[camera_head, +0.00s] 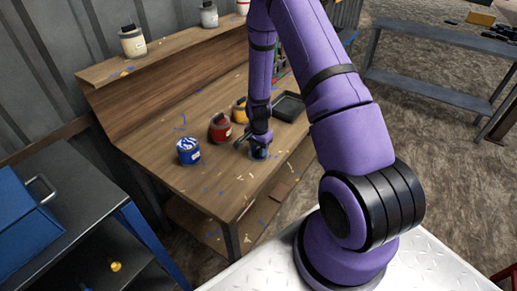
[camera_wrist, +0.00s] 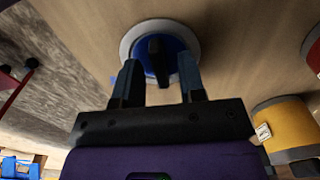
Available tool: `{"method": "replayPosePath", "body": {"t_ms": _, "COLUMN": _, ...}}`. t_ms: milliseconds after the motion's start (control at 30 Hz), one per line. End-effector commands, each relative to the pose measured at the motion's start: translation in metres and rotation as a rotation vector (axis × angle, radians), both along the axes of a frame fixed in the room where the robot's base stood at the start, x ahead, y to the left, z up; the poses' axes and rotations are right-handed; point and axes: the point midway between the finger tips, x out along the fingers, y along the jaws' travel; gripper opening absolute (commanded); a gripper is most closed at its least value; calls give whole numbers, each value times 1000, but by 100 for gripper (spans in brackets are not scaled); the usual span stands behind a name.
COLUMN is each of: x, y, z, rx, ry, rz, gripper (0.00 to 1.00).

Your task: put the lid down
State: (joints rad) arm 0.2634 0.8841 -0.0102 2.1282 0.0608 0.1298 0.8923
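A round blue lid (camera_wrist: 182,46) with a pale rim and a black handle (camera_wrist: 158,62) shows in the wrist view, seemingly lying flat on the wooden workbench. My gripper (camera_wrist: 159,72) is open, with one finger on each side of the handle and visible gaps between. In the head view my gripper (camera_head: 258,151) is low over the bench near its front edge and largely covers the lid. A blue jar (camera_head: 188,152) with a blue-and-white top stands to its left, apart from it.
A red jar (camera_head: 220,128) and a yellow jar (camera_head: 239,112) stand behind on the workbench (camera_head: 190,186); the yellow one also shows in the wrist view (camera_wrist: 285,128). A dark tray (camera_head: 289,106) lies at the right. A cream jar (camera_head: 133,42) is on the shelf.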

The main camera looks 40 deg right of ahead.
Motion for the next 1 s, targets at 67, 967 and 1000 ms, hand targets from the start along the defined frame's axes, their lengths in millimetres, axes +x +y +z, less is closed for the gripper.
{"method": "replayPosePath", "body": {"t_ms": 67, "x": 0, "y": 0, "z": 3, "rx": 0, "ry": -1, "rz": 0, "gripper": 37}}
{"method": "replayPosePath", "body": {"t_ms": 967, "x": 0, "y": 1, "z": 123, "rx": 0, "ry": -3, "rz": 3, "gripper": 37}}
{"method": "replayPosePath", "body": {"t_ms": 1000, "x": 1, "y": 2, "z": 128, "rx": -1, "ry": -7, "rz": 10, "gripper": 37}}
